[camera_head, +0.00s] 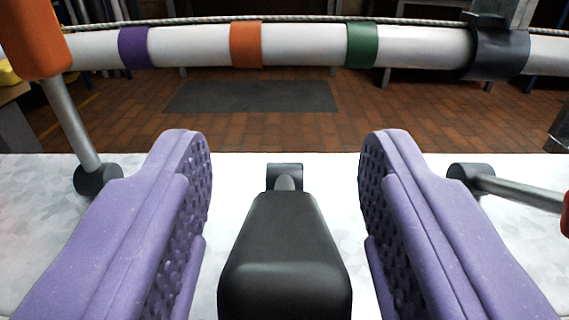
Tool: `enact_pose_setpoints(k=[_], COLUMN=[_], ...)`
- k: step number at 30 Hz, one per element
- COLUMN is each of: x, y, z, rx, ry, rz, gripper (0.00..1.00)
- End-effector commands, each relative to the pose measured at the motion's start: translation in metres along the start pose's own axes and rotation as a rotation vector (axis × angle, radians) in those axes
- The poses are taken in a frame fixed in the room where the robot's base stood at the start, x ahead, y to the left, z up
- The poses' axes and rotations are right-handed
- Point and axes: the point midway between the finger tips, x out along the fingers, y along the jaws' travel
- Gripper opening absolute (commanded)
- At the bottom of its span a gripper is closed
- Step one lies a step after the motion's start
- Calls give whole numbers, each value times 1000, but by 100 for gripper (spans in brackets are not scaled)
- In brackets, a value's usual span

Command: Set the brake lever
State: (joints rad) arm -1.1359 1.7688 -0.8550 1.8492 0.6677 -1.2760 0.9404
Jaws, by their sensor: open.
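Three levers stand on a pale, mottled panel (240,172). A lever with a black block handle (285,255) points toward me from a small dark pivot (285,172). Its handle lies between the two purple, dimpled fingers of my gripper (286,165), which is open, with a gap on both sides. At the left, a lever with an orange handle (35,38) rises on a grey rod from a round dark pivot. At the right, a lever with a red handle (566,214), mostly cut off, lies over to the right. I cannot tell which one is the brake lever.
A white horizontal tube (190,47) with purple, orange and green bands crosses behind the panel, a rope along its top. A dark clamp (498,52) grips it at the right. Beyond are a brick floor (390,120) and a dark mat (250,97).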

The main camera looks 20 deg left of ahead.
Motion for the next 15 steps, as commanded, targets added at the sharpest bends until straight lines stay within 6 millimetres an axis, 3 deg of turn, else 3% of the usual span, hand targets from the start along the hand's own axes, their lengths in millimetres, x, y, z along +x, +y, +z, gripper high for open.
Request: enact_pose_setpoints(k=[1, 8, 15], x=[0, 0, 0], y=[0, 0, 0], z=[0, 0, -2], rx=[0, 0, 0], ry=[0, 0, -5], rz=[0, 0, 1], gripper=[51, 0, 0])
